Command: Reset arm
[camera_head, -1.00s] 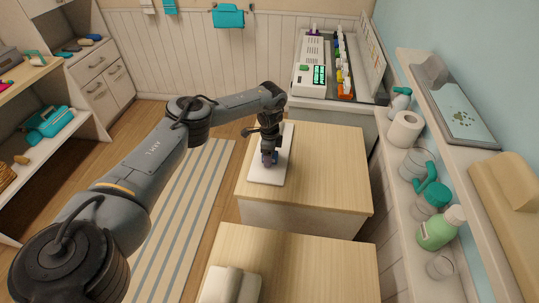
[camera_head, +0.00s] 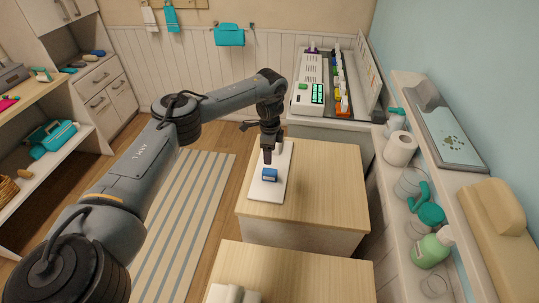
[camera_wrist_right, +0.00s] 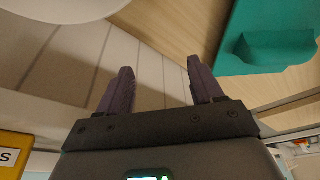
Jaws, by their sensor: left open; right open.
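My left gripper (camera_head: 267,156) is open and empty. It points down just above a small blue block-like item (camera_head: 270,175). The blue item lies on a white board (camera_head: 264,190) on the wooden-topped cabinet (camera_head: 325,185), and a gap seems to show between it and the fingers. My left arm reaches in from the lower left. My right gripper shows in the right wrist view (camera_wrist_right: 160,75), with its two dark purple fingers apart and nothing between them. The right arm is not seen in the head view.
A white device (camera_head: 309,88) with a green display stands on the counter behind. A shelf at the right holds a paper roll (camera_head: 400,149) and a green bottle (camera_head: 432,249). A teal object (camera_wrist_right: 265,45) is close to the right gripper. The striped rug (camera_head: 185,220) is clear.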

